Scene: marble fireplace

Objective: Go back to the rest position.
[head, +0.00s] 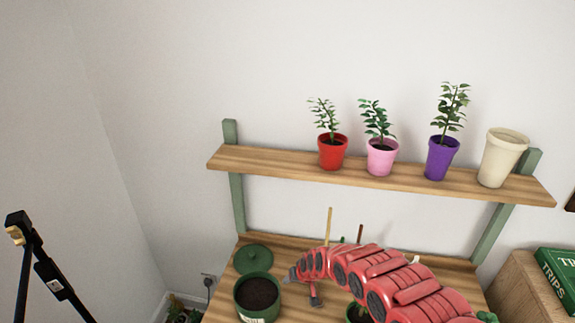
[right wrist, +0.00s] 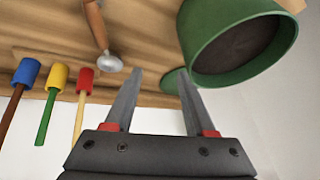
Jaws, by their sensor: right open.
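My right arm shows in the head view as a red segmented arm curving over the lower wooden shelf (head: 225,305) from the lower right. My right gripper (right wrist: 160,74) is open in the right wrist view, with nothing between its two grey fingers. A green pot of dark soil (right wrist: 232,35) is close beyond the fingers, up and to the right. It also stands on the lower shelf in the head view (head: 243,308), left of the arm. My left gripper does not show.
A wooden-handled tool (right wrist: 97,25) and blue, yellow and red-ended sticks (right wrist: 57,78) are left of the fingers. A green lid (head: 253,259) lies behind the pot. Red (head: 332,154), pink (head: 381,160), purple (head: 440,160) and cream (head: 499,160) pots stand on the upper shelf.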

